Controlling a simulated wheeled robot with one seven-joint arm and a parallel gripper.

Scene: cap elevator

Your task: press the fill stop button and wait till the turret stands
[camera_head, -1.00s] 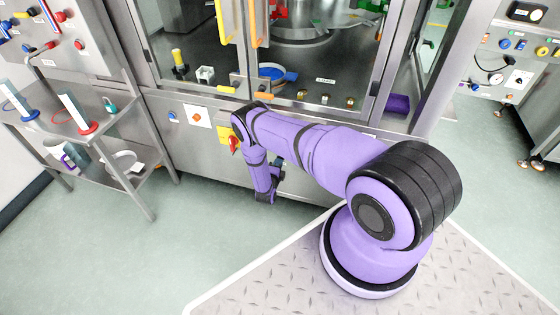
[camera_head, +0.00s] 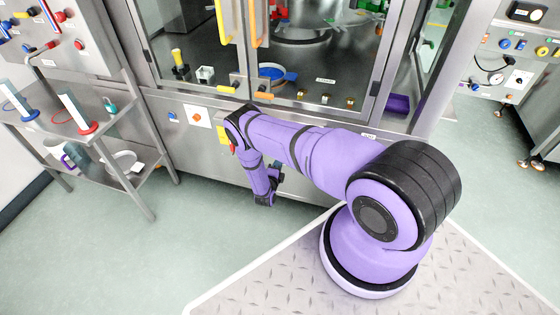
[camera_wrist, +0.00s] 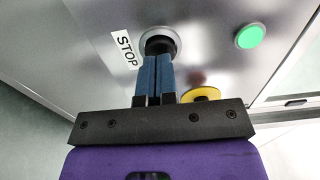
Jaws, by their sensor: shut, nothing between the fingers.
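In the wrist view, my gripper (camera_wrist: 158,54) is shut and empty, its two blue fingers side by side. The fingertips are at a round button with a grey ring (camera_wrist: 172,36), beside the white STOP label (camera_wrist: 125,48). The fingers cover much of this button, and I cannot tell whether it is pressed in. In the head view my arm hides the button and most of my gripper. A round metal base (camera_head: 300,32), perhaps the turret, stands behind the glass at the top. I cannot tell whether it turns.
A green button (camera_wrist: 249,36) is on the same panel, to the right. A yellow ring (camera_wrist: 207,94) sits close right of my fingers. In the head view, a steel rack (camera_head: 130,165) stands left and a control panel (camera_head: 515,60) right.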

